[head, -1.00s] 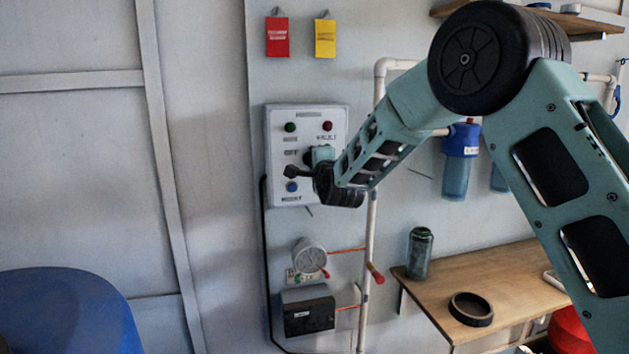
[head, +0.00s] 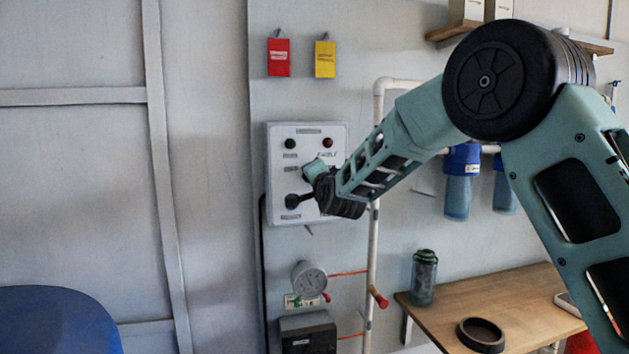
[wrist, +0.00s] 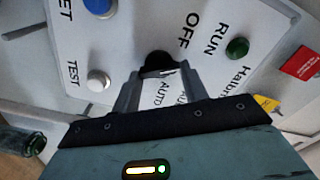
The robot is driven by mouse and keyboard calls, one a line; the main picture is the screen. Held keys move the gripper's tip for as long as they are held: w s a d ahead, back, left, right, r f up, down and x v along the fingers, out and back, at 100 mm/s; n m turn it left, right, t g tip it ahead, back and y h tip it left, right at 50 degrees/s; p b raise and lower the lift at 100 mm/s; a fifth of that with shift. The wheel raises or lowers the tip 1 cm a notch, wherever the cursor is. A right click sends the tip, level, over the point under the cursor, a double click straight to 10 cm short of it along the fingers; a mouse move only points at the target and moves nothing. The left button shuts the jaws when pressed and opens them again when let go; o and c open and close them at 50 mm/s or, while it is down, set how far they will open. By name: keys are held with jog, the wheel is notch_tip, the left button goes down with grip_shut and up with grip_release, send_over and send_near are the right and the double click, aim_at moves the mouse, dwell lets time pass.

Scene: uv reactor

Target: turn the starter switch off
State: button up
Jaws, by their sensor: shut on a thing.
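The starter switch is a black rotary knob (wrist: 155,62) on the white control panel (head: 280,165). In the wrist view its pale pointer mark sits by the AUTO lettering, with OFF printed up and to the right. My gripper (wrist: 158,78) has one finger on each side of the knob and is shut on it. The fingers partly hide the knob's sides, so its exact angle is hard to tell. In the head view my wrist hides the knob.
The panel has a green lamp (head: 290,144), a red lamp (head: 328,142), a blue button (wrist: 98,7) and a TEST button (wrist: 98,80). A white pipe (head: 374,240) runs right of the panel. A gauge (head: 309,279) hangs below. A bench (head: 535,300) stands lower right.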

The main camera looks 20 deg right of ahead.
jog(key=o, duration=1)
jog(key=s+b, duration=0.5)
jog(key=s, duration=1.2)
jog(key=shift+s, duration=0.2)
